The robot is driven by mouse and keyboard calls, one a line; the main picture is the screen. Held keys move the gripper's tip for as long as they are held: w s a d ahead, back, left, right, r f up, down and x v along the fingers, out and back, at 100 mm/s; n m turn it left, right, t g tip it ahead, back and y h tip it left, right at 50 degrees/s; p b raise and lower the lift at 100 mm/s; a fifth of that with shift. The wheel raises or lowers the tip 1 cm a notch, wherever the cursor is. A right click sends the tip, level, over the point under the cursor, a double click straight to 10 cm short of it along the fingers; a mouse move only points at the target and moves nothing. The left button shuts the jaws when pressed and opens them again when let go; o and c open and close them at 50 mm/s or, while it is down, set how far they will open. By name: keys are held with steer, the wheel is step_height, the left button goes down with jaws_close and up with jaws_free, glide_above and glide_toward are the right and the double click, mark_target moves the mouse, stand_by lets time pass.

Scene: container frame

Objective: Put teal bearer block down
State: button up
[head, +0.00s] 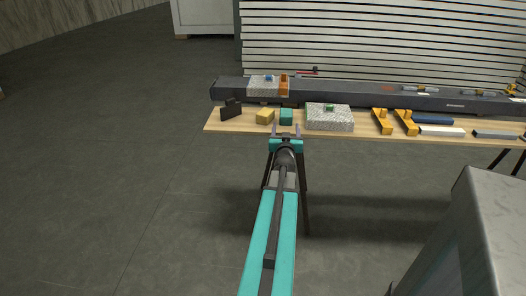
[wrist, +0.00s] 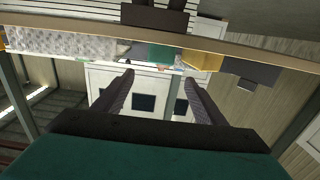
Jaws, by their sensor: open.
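The teal bearer block (head: 286,116) sits on the wooden bench near its front edge, between a yellow block and a speckled grey block. In the wrist view, which looks upside down, the teal block (wrist: 162,53) shows beyond my fingertips. My gripper (head: 286,128) is at the bench's front edge, just in front of the teal block. Its two fingers (wrist: 157,78) are spread with nothing between them, and the block appears clear of them.
A yellow block (head: 265,116) and a dark block (head: 231,110) stand to the left. A speckled grey block (head: 329,118) stands close on the right, with yellow clamps (head: 382,121) beyond. A long dark beam (head: 365,98) runs behind. A grey cabinet (head: 480,235) stands at the lower right.

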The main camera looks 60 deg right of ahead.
steer(key=w+a+f+n+y, duration=0.2)
steer(key=w+a+f+y, duration=0.3)
steer(key=w+a+f, duration=0.75)
steer(key=w+a+f+n+y, duration=0.2)
steer(key=w+a+f+y, duration=0.2)
steer(key=w+a+f, duration=0.85)
steer(key=s+a+f+n+g+y, duration=0.1)
steer(key=a+f+y, duration=0.1)
steer(key=a+f, duration=0.5)
steer(key=s+a+f+n+g+y, duration=0.15)
steer(key=a+f, duration=0.25)
steer(key=a, duration=0.6)
steer(key=s+a+f+n+g+y, duration=0.1)
steer(key=a+f, duration=0.5)
steer(key=a, duration=0.2)
steer(key=s+a+f+n+g+y, duration=0.1)
steer(key=s+a+f, duration=0.2)
steer(key=a, duration=0.4)
steer(key=s+a+f+n+g+y, duration=0.1)
steer(key=s+a+f+g, duration=0.15)
steer(key=a, duration=0.45)
steer(key=s+a+f+n+g+y, duration=0.1)
steer(key=s+a+n+g, duration=0.3)
steer(key=s+a, duration=1.1)
steer(key=shift+s+a+f+g, duration=0.25)
steer(key=shift+s+f+g, duration=0.25)
steer(key=shift+s, duration=0.75)
